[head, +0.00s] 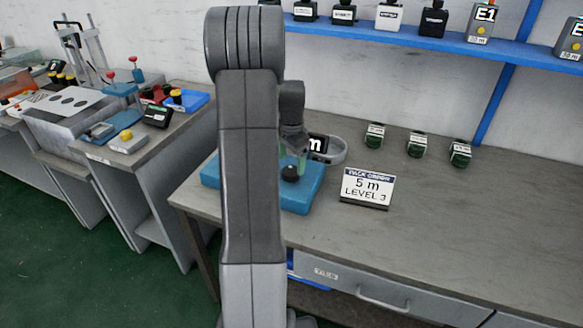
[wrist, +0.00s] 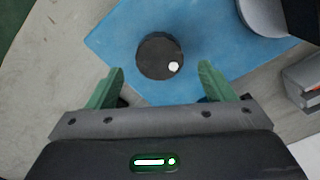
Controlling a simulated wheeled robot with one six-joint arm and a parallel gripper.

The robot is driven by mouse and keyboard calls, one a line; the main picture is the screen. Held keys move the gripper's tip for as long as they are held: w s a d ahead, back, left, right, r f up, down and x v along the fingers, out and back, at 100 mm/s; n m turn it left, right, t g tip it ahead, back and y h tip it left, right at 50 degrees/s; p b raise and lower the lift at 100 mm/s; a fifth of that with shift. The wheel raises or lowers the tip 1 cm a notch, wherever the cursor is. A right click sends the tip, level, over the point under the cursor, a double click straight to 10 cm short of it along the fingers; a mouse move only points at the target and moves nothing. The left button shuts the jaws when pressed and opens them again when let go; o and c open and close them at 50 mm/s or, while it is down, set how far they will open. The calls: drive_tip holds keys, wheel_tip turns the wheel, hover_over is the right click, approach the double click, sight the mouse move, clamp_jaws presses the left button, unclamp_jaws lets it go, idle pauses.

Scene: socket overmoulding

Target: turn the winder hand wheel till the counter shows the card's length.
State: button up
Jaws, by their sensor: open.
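The winder's blue base (head: 300,200) stands on the grey bench, partly hidden behind my arm. Its black round hand wheel (head: 291,173) also shows in the wrist view (wrist: 156,58), with a white dot at its lower right. The counter (head: 319,144) is partly hidden by my arm, and only an "m" can be read. The white card (head: 368,186) reads "5 m" and "LEVEL 3". My gripper (head: 293,158) is over the base near the hand wheel. In the wrist view its green fingers (wrist: 160,80) are apart, with the wheel ahead between them and nothing held.
Several small dark green items (head: 416,144) stand at the back of the bench. A blue shelf (head: 400,38) with black, white and grey units runs above. A side bench (head: 150,150) with tools stands at left. The bench right of the card is clear.

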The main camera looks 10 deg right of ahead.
sight(291, 170)
wheel_tip(291, 170, up, 10)
idle(0.3)
wheel_tip(291, 170, down, 14)
drive_tip(key=shift+r, duration=0.1)
idle(0.6)
idle(0.4)
